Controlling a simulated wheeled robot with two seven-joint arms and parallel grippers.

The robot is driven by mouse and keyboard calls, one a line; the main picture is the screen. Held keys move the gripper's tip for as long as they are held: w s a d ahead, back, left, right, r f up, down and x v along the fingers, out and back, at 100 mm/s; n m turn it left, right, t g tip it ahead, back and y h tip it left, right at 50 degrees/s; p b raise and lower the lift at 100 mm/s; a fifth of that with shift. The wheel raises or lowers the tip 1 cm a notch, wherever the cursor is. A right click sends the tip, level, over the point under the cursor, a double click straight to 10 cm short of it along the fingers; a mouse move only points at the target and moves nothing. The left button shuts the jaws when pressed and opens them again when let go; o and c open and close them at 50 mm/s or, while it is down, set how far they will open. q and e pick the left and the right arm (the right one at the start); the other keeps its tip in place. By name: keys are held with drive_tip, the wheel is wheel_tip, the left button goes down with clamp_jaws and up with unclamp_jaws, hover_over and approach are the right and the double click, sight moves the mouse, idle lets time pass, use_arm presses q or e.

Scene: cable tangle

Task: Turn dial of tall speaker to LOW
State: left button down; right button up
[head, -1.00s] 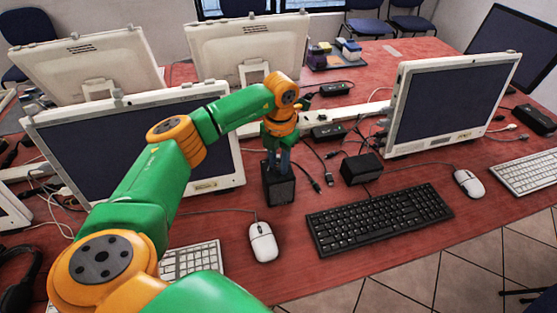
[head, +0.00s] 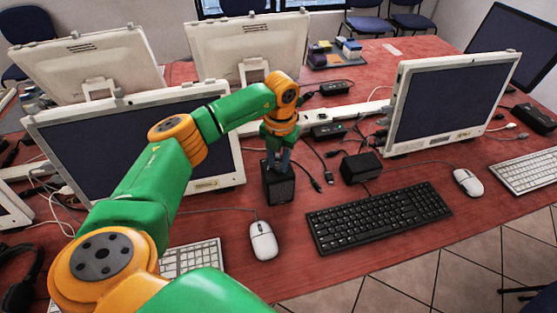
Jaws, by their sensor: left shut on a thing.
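The tall speaker (head: 280,188) is a black upright box on the red table, in front of the left monitor in the head view. My left gripper (head: 278,166) points down onto its top, with the fingers shut on the dial there. The dial itself is hidden by the fingers, so its setting and any LOW mark cannot be read. A second, wider black box (head: 361,167), perhaps another speaker, stands to the right. My right gripper is not in view.
A white mouse (head: 263,241) and a black keyboard (head: 380,217) lie in front of the speaker. Loose cables (head: 318,174) lie just right of it. Monitors stand left (head: 214,170) and right (head: 445,100). Bare table shows between the mouse and the keyboard.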

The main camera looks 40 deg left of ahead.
sight(279, 166)
use_arm(q)
drive_tip(key=c, duration=0.6)
unclamp_jaws()
wheel_tip(279, 166, up, 7)
drive_tip(key=shift+d+r+b, duration=0.1)
drive_tip(key=shift+d+b, duration=0.05)
drive_tip(key=shift+b, duration=0.55)
